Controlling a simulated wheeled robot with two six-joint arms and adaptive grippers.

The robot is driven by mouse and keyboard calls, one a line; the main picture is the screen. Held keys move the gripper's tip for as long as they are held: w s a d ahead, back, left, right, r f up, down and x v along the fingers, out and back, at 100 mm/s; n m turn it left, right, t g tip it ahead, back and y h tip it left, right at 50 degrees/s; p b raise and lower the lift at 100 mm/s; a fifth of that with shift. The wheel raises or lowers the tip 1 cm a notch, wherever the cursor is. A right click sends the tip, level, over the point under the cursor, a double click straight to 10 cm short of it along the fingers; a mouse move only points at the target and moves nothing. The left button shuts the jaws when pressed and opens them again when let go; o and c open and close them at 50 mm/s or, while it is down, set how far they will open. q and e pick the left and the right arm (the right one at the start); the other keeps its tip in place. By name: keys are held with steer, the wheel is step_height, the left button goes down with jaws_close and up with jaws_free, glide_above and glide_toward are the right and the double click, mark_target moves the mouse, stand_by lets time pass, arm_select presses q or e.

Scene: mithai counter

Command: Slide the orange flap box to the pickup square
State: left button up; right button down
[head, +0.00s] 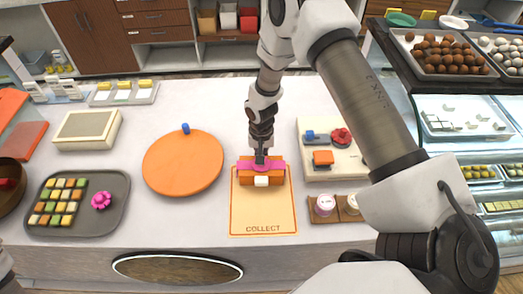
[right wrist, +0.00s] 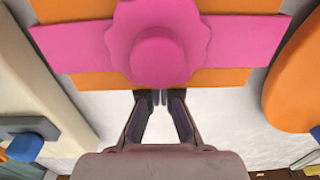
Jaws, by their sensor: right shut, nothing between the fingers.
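The orange flap box (head: 246,180) has a pink band and a white piece on its near face. It sits at the far edge of the pickup square (head: 263,214), a pale orange mat marked COLLECT, and overlaps its top part. In the right wrist view the box (right wrist: 75,80) shows its pink band and a round pink rosette. My right gripper (head: 261,158) is shut and empty at the far side of the box. In the right wrist view its fingertips (right wrist: 160,98) are at the box's edge; I cannot tell whether they touch. My left gripper is out of view.
A round orange board (head: 183,165) lies left of the box. A cream board (head: 333,170) with small items and a brown holder (head: 324,217) with white cups stand to the right. A grey sweets tray (head: 105,220) is far left. The near part of the mat is clear.

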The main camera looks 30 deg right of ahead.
mark_target(261, 167)
steer(key=shift+s+a, duration=0.55)
steer(key=shift+s, duration=0.3)
steer(key=shift+s+a+b, duration=0.35)
steer(key=shift+s+a, duration=0.35)
steer(key=shift+s, duration=0.35)
steer(key=shift+s+a+f+b, duration=0.15)
steer(key=shift+s+a+b, duration=0.3)
steer(key=shift+s+b, duration=0.2)
steer(key=shift+w+d+r+p, duration=0.1)
steer(key=shift+w+r+p, duration=0.2)
steer(key=shift+p, duration=0.25)
steer(key=shift+w+d+f+p, duration=0.2)
steer(key=shift+w+d+p, duration=0.25)
steer(key=shift+w+d, duration=0.5)
steer(key=shift+w, duration=0.25)
step_height(261, 167, up, 8)
steer(key=shift+r, duration=0.1)
